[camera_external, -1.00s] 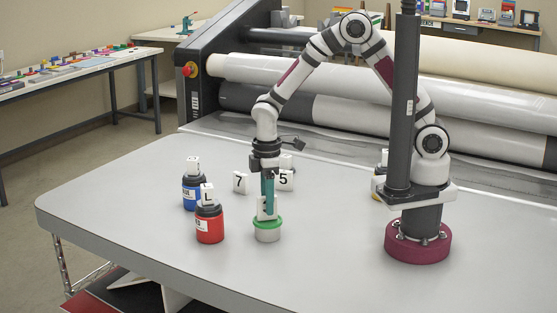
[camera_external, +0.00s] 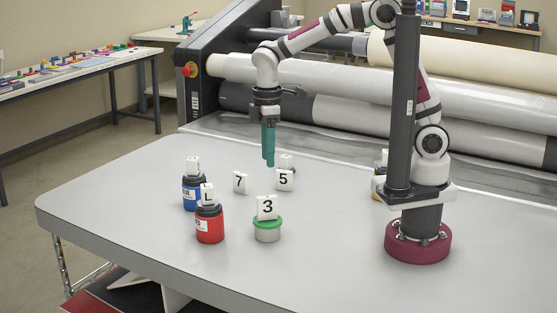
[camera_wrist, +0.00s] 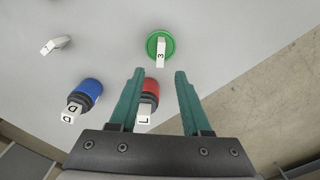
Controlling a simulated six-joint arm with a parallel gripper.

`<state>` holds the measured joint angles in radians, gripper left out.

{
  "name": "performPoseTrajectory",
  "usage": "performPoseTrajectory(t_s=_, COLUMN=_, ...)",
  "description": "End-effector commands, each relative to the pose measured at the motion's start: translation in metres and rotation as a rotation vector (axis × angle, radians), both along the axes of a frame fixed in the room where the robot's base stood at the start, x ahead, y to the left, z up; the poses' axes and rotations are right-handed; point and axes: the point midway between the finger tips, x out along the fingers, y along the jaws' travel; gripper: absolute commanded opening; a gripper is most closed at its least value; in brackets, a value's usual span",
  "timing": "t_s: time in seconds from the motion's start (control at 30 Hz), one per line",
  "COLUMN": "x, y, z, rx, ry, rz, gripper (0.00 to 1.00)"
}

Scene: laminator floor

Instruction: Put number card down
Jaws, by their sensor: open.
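The number card 3 (camera_external: 267,208) stands on the green lid (camera_external: 276,222) of a small pale tub (camera_external: 267,235) at the middle of the table. In the wrist view the card (camera_wrist: 161,48) stands on the round green lid (camera_wrist: 152,44), beyond the fingertips. My gripper (camera_external: 268,162) hangs empty above and behind the tub, its teal fingers pointing down. The wrist view shows the two fingers (camera_wrist: 159,72) spread apart with nothing between their tips.
A red bottle (camera_external: 209,226) with an L card and a blue bottle (camera_external: 193,193) with a card stand left of the tub. Cards 7 (camera_external: 240,183) and 5 (camera_external: 285,180) stand behind it. The table (camera_external: 330,270) is clear at front right.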

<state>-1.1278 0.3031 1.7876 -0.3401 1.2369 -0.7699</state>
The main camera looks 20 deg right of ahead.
Motion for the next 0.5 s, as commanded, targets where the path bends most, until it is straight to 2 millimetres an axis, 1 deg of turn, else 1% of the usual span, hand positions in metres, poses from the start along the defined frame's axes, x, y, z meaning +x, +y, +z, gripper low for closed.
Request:
performPoseTrajectory(t_s=0.07, x=0.015, y=-0.023, z=0.008, rx=0.006, ry=0.006, rz=-0.120, gripper=0.48)
performPoseTrajectory(t_s=0.1, x=0.028, y=-0.048, z=0.015, rx=0.010, ry=0.014, rz=-0.245, gripper=0.48)
performPoseTrajectory(t_s=0.17, x=0.045, y=-0.102, z=0.027, rx=0.017, ry=0.032, rz=-0.512, gripper=0.48)
performPoseTrajectory(t_s=0.2, x=0.049, y=-0.141, z=0.033, rx=0.023, ry=0.046, rz=-0.720, gripper=0.48)
performPoseTrajectory(t_s=0.23, x=0.048, y=-0.170, z=0.036, rx=0.027, ry=0.059, rz=-0.876, gripper=0.48)
performPoseTrajectory(t_s=0.27, x=0.044, y=-0.196, z=0.038, rx=0.032, ry=0.072, rz=-1.031, gripper=0.48)
performPoseTrajectory(t_s=0.3, x=0.034, y=-0.227, z=0.038, rx=0.040, ry=0.089, rz=-1.233, gripper=0.48)
performPoseTrajectory(t_s=0.37, x=0.014, y=-0.263, z=0.035, rx=0.053, ry=0.115, rz=-1.511, gripper=0.48)
performPoseTrajectory(t_s=0.4, x=0.001, y=-0.280, z=0.032, rx=0.060, ry=0.131, rz=-1.670, gripper=0.48)
performPoseTrajectory(t_s=0.5, x=-0.024, y=-0.300, z=0.023, rx=0.073, ry=0.161, rz=-1.940, gripper=0.48)
